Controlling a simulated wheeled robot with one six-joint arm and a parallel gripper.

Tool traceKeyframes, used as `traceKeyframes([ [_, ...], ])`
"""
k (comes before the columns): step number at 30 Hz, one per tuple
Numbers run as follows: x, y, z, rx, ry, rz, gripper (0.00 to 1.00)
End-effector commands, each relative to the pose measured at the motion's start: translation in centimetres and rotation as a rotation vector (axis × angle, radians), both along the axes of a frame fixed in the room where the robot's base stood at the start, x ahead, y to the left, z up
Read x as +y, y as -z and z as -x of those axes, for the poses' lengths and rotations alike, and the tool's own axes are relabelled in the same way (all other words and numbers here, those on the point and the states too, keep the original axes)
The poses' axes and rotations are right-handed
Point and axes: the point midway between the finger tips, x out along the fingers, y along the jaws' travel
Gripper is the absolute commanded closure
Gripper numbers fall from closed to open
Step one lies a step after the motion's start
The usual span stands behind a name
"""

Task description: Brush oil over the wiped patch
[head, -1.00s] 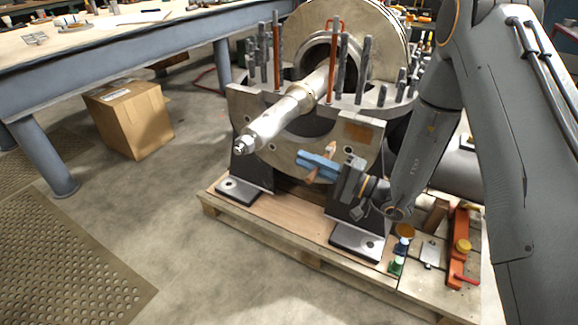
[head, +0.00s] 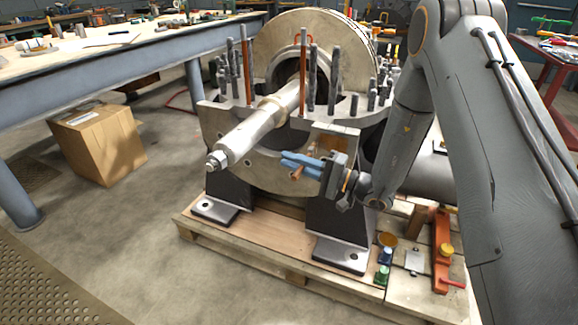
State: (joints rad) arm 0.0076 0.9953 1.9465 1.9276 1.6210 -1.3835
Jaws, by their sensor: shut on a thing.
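A brownish rectangular patch (head: 328,143) shows on the front face of the pale metal casing (head: 262,172), right of the shaft. It may be the wiped patch. My gripper (head: 291,161) has blue fingers and is shut on a small brush with a brown handle (head: 297,173). It points left, in front of the casing, just below and left of the patch. The fingers hide most of the brush, and I cannot tell whether its bristles touch the casing. A small amber-topped container (head: 388,240) stands on the pallet below my wrist; its contents are unclear.
A silver shaft (head: 250,130) juts forward from the casing, and upright studs (head: 312,80) stand along the rim. Green (head: 382,276) and blue-capped bottles and an orange tool (head: 443,262) rest on the pallet (head: 290,255). A cardboard box (head: 100,145) stands left; the floor between is clear.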

Motion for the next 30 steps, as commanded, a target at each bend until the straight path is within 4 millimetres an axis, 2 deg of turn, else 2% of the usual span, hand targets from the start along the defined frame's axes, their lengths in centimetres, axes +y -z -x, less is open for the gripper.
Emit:
traceKeyframes([
  [30, -0.16, 0.00, -0.52, -0.001, -0.001, 0.000, 1.00],
])
